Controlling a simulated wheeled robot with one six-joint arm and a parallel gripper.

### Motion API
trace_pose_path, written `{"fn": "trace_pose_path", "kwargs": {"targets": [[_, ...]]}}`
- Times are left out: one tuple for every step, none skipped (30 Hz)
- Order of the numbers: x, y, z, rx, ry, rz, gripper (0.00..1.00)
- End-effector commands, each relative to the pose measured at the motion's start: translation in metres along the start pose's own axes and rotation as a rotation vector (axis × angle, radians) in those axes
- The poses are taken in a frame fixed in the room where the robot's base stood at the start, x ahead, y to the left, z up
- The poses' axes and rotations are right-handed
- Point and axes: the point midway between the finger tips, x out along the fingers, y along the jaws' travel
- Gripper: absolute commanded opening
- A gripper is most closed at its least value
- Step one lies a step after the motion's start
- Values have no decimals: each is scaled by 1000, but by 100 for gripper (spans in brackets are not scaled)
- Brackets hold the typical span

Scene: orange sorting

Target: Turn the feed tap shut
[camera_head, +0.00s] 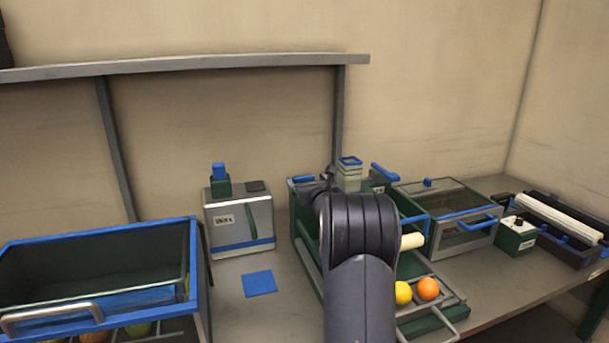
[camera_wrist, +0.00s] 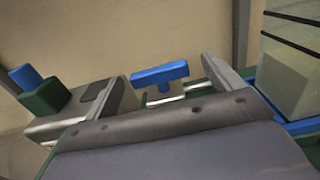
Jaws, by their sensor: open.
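The feed tap (camera_wrist: 160,73) shows in the wrist view as a blue T-shaped handle with its crossbar nearly level, tilted slightly up to the right. My gripper (camera_wrist: 162,82) is open, and its two grey fingers stand apart on either side of the handle. The handle appears between or just beyond the fingertips; I cannot tell if either finger touches it. In the head view my dark arm (camera_head: 358,230) covers the gripper and much of the green sorting unit, so I cannot pick out the tap there for certain.
A grey box with a blue knob (camera_head: 240,222) stands left of the unit and also shows in the wrist view (camera_wrist: 95,110). A blue-rimmed bin (camera_head: 193,260) is at far left. A yellow fruit (camera_head: 403,293) and an orange (camera_head: 428,288) lie right. A clear hopper (camera_wrist: 292,75) stands close right.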

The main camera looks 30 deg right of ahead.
Motion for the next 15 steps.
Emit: {"fn": "trace_pose_path", "kwargs": {"targets": [[6, 0, 2, 0, 0, 1, 87], [9, 0, 2, 0, -1, 1, 87], [12, 0, 1, 1, 0, 0, 87], [15, 0, 1, 0, 0, 0, 87], [16, 0, 1, 0, 0, 0, 87], [18, 0, 1, 1, 0, -1, 87], [20, 0, 1, 1, 0, -1, 87], [21, 0, 0, 1, 0, -1, 87], [22, 0, 0, 1, 0, -1, 87], [22, 0, 0, 1, 0, -1, 87], [22, 0, 0, 1, 0, -1, 87], [23, 0, 0, 1, 0, -1, 87], [23, 0, 0, 1, 0, -1, 87], [23, 0, 0, 1, 0, -1, 87], [22, 0, 0, 0, 0, -1, 87]]}}
